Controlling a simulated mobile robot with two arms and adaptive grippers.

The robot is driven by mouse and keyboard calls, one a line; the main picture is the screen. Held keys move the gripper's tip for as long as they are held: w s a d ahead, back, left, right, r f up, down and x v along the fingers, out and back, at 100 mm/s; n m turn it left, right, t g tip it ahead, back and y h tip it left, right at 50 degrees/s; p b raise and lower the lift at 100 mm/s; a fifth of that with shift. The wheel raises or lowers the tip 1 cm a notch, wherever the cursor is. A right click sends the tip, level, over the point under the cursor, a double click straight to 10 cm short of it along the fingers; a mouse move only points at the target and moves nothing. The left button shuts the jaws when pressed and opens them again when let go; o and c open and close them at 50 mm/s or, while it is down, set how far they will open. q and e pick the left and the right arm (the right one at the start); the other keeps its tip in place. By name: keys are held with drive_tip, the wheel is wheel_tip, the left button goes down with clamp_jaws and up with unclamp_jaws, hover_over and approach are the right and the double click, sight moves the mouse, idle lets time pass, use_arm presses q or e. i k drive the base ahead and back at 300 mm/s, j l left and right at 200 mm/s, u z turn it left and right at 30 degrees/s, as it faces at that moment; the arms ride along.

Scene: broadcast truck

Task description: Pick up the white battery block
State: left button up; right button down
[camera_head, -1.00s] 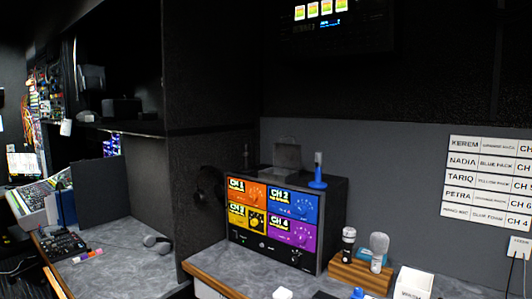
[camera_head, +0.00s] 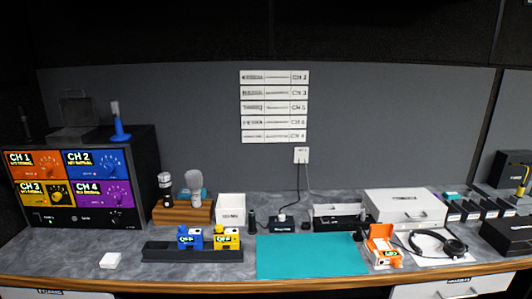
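A small white block (camera_head: 110,260), which looks like the white battery block, lies on the grey countertop at the left, in front of the channel receiver unit. It is left of the black tray (camera_head: 165,253) that holds a blue pack (camera_head: 190,238) and a yellow pack (camera_head: 226,238). Nothing touches the block and its top and front are in plain view. Neither of my grippers is in view.
The receiver unit (camera_head: 130,219) stands behind the block. A wooden microphone stand (camera_head: 183,215), a white box (camera_head: 231,208), a teal mat (camera_head: 310,257), an orange pack (camera_head: 382,246) and headphones (camera_head: 438,243) spread rightward. The counter around the block is clear.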

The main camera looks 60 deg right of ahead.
sight(380, 244)
drive_tip(key=z, duration=2.85)
drive_tip(key=u, duration=0.65)
drive_tip(key=i+l+u, duration=0.15)
drive_tip(key=l+u, duration=0.55)
drive_tip(key=i+l+u, duration=0.1)
drive_tip(key=l+u, duration=0.25)
drive_tip(key=l, duration=0.2)
